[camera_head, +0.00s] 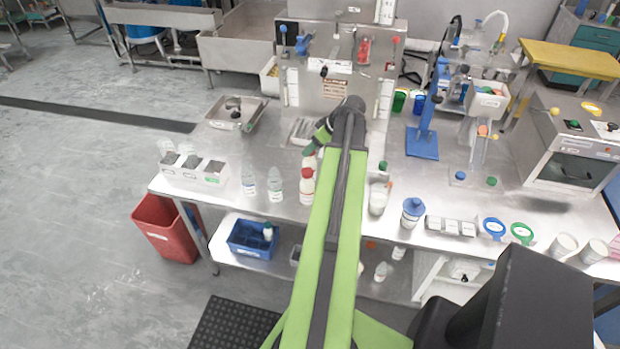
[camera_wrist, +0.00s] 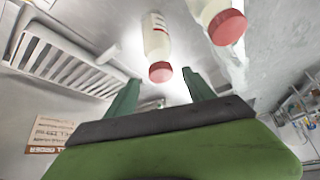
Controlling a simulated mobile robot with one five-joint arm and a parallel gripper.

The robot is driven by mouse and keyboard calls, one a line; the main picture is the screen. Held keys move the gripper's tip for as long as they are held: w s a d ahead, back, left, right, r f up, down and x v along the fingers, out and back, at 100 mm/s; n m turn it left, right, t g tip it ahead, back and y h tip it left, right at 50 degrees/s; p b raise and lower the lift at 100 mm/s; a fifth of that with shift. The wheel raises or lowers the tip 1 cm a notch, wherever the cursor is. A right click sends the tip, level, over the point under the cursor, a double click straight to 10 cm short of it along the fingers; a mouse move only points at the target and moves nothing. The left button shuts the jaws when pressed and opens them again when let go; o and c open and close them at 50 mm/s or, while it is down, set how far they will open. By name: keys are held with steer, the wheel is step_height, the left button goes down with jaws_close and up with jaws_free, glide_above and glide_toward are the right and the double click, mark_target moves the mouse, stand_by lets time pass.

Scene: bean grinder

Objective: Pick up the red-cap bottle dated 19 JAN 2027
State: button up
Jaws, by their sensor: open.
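Two white bottles with red caps stand on the steel bench. In the head view, the nearer one (camera_head: 306,188) is left of my arm, and the farther one (camera_head: 309,160) is just behind it, partly hidden. In the wrist view, one red-cap bottle (camera_wrist: 156,40) lies ahead between the lines of my two fingers, and the other (camera_wrist: 213,14) is to its right, cut by the top edge. I cannot read a date on either label. My gripper (camera_wrist: 162,88) is open and empty, with its green fingers apart. In the head view my gripper (camera_head: 318,139) is just behind the farther bottle.
Clear bottles (camera_head: 275,184) stand left of the red-cap bottles. A white box with dark compartments (camera_head: 195,170) and a metal tray (camera_head: 236,113) are farther left. A white jar (camera_head: 378,200) and a blue-lidded bottle (camera_head: 412,212) stand right of my arm. A slotted rack (camera_wrist: 60,58) is left in the wrist view.

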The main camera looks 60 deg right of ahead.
mark_target(310, 166)
steer(key=shift+x, duration=1.05)
steer(key=b+x, duration=0.5)
steer(key=shift+s+a+f, duration=0.15)
steer(key=shift+s+f, duration=0.05)
steer(key=shift+s, duration=0.05)
steer(key=shift+w, duration=0.15)
steer(key=shift+r, duration=0.15)
jaws_close()
